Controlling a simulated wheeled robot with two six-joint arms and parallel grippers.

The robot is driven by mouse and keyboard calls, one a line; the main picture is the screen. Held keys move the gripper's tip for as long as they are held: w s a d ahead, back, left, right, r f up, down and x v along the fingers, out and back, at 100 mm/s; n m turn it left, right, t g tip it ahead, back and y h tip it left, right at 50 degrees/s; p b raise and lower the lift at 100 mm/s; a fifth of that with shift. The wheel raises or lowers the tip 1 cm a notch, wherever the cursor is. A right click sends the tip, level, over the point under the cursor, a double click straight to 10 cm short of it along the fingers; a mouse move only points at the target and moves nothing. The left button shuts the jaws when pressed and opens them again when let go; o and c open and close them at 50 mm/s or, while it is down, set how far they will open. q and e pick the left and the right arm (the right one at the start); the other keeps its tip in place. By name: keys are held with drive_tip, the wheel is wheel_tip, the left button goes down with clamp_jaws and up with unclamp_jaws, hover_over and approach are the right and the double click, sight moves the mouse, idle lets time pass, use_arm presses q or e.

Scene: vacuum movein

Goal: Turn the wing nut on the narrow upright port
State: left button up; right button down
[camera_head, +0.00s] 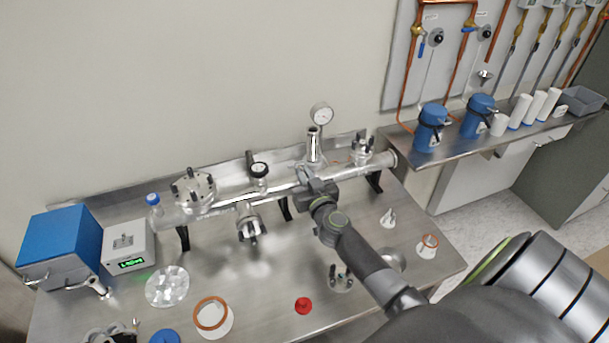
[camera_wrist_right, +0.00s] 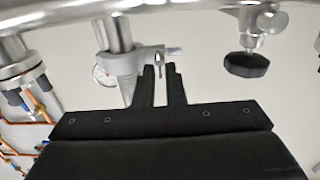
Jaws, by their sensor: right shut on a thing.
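The narrow upright port (camera_head: 314,148) is a slim metal stub on top of the horizontal steel manifold tube. In the right wrist view the port (camera_wrist_right: 119,38) has a clamp (camera_wrist_right: 144,54) around its joint, with a small wing nut (camera_wrist_right: 159,58) on the side toward my fingers. My right gripper (camera_head: 304,174) is beside the port, over the tube. In the right wrist view its two black fingers (camera_wrist_right: 165,78) are shut on the wing nut, one on each side. In the head view the gripper hides the nut and clamp. My left gripper is out of view.
A dial gauge (camera_head: 321,113) stands just behind the port. A black-knobbed valve (camera_head: 259,170) and flanged ports (camera_head: 194,188) sit left along the tube; another flanged port (camera_head: 363,150) is at right. A red cap (camera_head: 303,306) and white fittings lie on the steel bench (camera_head: 262,290).

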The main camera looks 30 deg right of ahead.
drive_tip(key=m+p, duration=0.1)
drive_tip(key=m, duration=0.1)
drive_tip(key=shift+d+m, duration=0.1)
drive_tip(key=shift+m, duration=0.3)
drive_tip(key=m, duration=0.2)
drive_tip(key=m+p, duration=0.1)
drive_tip(key=m, duration=0.1)
drive_tip(key=shift+s+d+f+m, duration=0.1)
drive_tip(key=shift+d+m, duration=0.05)
drive_tip(key=shift+m, duration=0.15)
drive_tip(key=shift+a+f+m+b, duration=0.1)
drive_tip(key=shift+f+m+b, duration=0.3)
drive_tip(key=shift+m, duration=4.15)
drive_tip(key=shift+a+f+m+b, duration=0.15)
drive_tip(key=shift+m+b, duration=0.35)
drive_tip(key=shift+m, duration=4.1)
drive_tip(key=shift+f+m+b, duration=0.3)
drive_tip(key=shift+m+b, duration=0.15)
drive_tip(key=shift+m, duration=4.1)
